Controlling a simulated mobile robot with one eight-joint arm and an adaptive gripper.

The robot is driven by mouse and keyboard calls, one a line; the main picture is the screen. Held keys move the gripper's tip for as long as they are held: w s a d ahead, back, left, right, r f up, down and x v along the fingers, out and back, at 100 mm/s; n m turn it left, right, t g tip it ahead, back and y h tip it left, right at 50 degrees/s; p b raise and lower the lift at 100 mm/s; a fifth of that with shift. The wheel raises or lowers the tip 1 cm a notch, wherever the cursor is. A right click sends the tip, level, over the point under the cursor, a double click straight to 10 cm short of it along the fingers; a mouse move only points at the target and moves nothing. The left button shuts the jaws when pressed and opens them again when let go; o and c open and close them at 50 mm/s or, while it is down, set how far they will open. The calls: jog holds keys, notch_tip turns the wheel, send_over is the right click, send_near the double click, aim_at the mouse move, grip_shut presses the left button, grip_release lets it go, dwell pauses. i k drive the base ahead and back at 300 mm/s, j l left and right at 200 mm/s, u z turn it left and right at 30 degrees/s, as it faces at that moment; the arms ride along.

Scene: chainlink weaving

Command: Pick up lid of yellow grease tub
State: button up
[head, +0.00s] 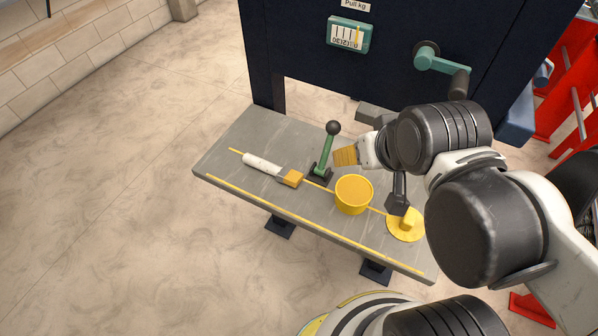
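The yellow grease tub (353,197) stands upright on the grey bench, with an orange-yellow surface inside its rim. Its yellow lid (396,233) lies apart from the tub, to its right, near the bench's right end. A small raised yellow handle shows on top of the lid. My gripper (398,207) points down over the lid, with its dark tip in front of the lid's upper left part beside the handle. I cannot tell whether it touches the handle. The fingers overlap in this view, so their opening is hidden.
A white-handled brush with a yellow head (292,178) lies left on the grey bench (222,162). A green lever with a black knob (333,129) stands behind the tub. A dark panel (295,40) with a green gauge (349,34) and a crank (440,64) rises behind.

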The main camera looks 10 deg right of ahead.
aim_at(410, 228)
jog(key=z, duration=0.75)
jog(key=k+u, duration=0.6)
